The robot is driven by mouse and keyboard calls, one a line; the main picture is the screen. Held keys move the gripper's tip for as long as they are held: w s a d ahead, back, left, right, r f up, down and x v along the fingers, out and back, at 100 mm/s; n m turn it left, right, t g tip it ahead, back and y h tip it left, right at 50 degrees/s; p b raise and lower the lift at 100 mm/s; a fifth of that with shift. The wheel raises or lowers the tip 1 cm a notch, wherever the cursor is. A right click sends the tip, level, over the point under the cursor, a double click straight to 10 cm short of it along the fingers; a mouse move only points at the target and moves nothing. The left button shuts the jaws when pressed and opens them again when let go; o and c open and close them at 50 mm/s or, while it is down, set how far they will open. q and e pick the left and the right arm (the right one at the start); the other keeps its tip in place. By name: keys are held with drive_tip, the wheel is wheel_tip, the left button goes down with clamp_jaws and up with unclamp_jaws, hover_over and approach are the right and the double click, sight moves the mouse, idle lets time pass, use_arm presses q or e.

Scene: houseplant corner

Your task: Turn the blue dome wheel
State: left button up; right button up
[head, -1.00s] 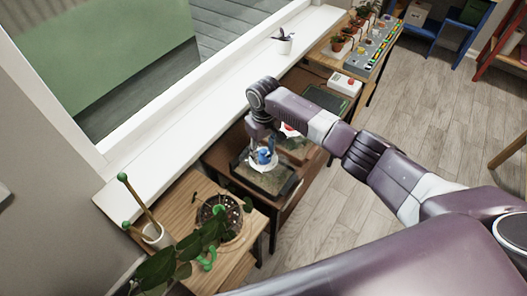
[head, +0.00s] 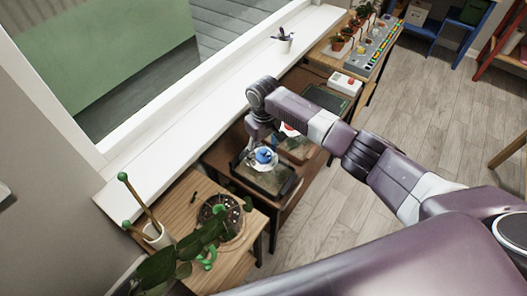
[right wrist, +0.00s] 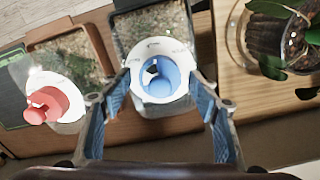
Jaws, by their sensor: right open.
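The blue dome wheel (head: 264,156) sits on top of a clear dome over a dark tray of soil (head: 262,182). In the right wrist view the blue wheel (right wrist: 160,75) is a round knob with a hollow, on a white marked disc (right wrist: 178,48). My right gripper (right wrist: 160,100) is open, with one blue-padded finger on each side of the wheel and visible gaps between. In the head view my right gripper (head: 258,146) is over the wheel, partly hidden by its own wrist. My left gripper is not in view.
A second dome with a red wheel (right wrist: 46,105) stands beside the blue one, on its own tray. A potted plant (head: 222,214) in a round glass bowl stands on the wooden table in front. A white window sill (head: 215,105) runs behind the trays.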

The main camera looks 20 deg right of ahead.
drive_tip(key=shift+r, duration=0.1)
wheel_tip(320, 180, up, 12)
idle(0.5)
